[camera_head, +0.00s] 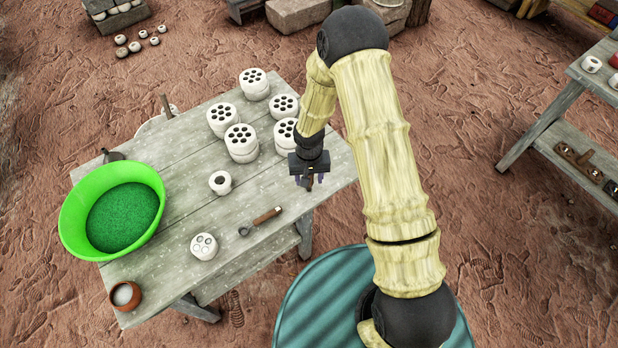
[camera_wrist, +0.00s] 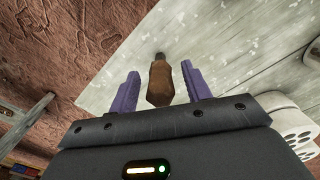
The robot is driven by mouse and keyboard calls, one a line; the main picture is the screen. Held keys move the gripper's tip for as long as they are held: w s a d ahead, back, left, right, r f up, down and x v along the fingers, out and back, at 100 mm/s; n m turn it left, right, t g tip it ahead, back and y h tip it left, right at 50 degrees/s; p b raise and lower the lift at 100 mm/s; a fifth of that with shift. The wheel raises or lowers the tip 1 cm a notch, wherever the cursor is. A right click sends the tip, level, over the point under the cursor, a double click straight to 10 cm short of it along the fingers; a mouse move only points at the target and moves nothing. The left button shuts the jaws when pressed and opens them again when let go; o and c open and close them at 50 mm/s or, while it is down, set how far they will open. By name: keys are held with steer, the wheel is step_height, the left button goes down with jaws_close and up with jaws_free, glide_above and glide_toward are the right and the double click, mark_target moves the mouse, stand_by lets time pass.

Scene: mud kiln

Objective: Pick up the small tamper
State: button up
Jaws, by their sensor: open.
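A small wooden tool with a dark tip, which looks like the small tamper (camera_wrist: 160,82), shows between my gripper's fingers in the wrist view. In the head view a bit of its brown wood (camera_head: 310,184) shows at the fingertips, the rest hidden by my gripper. My gripper (camera_head: 306,181) is open over the right part of the wooden table (camera_head: 180,258). In the wrist view, its two purple fingers (camera_wrist: 158,88) stand on either side of the wood, with a gap on each side. I cannot tell whether the tool stands or lies.
Several white perforated cylinders (camera_head: 241,138) stand close behind and left of my gripper. A wooden-handled metal tool (camera_head: 262,220) lies nearer the front edge. A green bowl (camera_head: 70,222), a brown pot (camera_head: 126,295) and a white ring (camera_head: 220,183) are further left. Another table (camera_head: 560,150) is at right.

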steer(key=shift+f, duration=0.1)
stand_by(0.4)
jaws_close()
step_height(320, 180, up, 10)
steer(key=shift+r+b, duration=0.1)
steer(key=shift+b, duration=0.25)
steer(key=shift+d, duration=0.1)
stand_by(0.7)
